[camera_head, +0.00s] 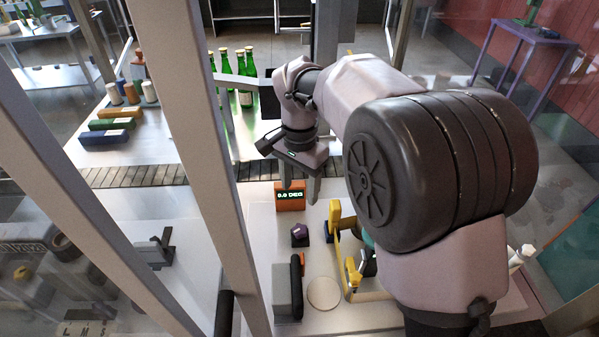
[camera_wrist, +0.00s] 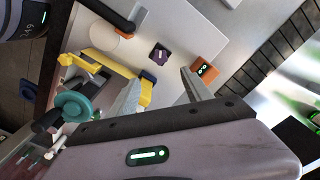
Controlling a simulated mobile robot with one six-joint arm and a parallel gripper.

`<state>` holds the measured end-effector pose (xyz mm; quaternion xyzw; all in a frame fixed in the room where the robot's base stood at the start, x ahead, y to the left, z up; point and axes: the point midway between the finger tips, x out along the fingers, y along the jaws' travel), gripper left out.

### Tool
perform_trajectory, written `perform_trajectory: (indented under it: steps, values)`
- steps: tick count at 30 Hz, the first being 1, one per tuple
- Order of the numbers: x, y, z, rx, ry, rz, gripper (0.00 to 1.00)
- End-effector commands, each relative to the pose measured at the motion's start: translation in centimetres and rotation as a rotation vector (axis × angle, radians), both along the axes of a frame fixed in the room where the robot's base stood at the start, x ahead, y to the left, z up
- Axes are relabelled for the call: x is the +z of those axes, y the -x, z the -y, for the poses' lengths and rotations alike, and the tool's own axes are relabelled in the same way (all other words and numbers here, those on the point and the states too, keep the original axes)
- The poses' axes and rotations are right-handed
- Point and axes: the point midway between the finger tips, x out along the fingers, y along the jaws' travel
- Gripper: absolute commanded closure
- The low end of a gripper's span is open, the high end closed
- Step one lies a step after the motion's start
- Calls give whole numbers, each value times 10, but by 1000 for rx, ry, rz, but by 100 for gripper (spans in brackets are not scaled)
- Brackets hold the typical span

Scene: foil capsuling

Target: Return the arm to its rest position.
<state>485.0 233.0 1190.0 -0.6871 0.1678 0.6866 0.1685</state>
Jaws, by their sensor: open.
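My gripper (camera_head: 300,188) hangs from my arm above the back of the work table, with its fingers pointing down. In the wrist view its two fingers (camera_wrist: 160,95) are spread apart with nothing between them. In the head view an orange display box (camera_head: 290,203) reading "0.0 DEG" stands just behind or below the fingertips. A dark purple capsule-like piece (camera_head: 299,233) sits on the table in front of that box. It also shows in the wrist view (camera_wrist: 160,54), beyond the fingers and apart from them.
A yellow fixture (camera_head: 335,217) with a teal wheel (camera_wrist: 73,106) stands right of the purple piece, partly hidden by my arm. A grey block (camera_head: 284,290) and a round pale disc (camera_head: 323,293) lie nearer. Green bottles (camera_head: 244,72) stand behind. Metal posts (camera_head: 215,150) rise at left.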

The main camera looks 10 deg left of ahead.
Motion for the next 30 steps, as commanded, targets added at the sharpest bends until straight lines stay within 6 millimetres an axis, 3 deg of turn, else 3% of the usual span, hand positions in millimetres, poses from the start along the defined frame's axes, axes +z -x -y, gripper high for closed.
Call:
perform_trajectory:
  steps: [1, 5, 20, 23, 25, 28, 30]
  values:
    - [11, 0, 0, 1, 0, 1, 42]
    - [24, 0, 0, 1, 0, 1, 42]
    - [26, 1, 4, 1, -4, 5, 42]
    - [35, 15, 32, 10, -41, 44, 42]
    - [43, 38, 67, 24, -84, 101, 42]
    - [42, 88, 118, 48, -134, 204, 42]
    - [31, 126, 145, 63, -155, 284, 42]
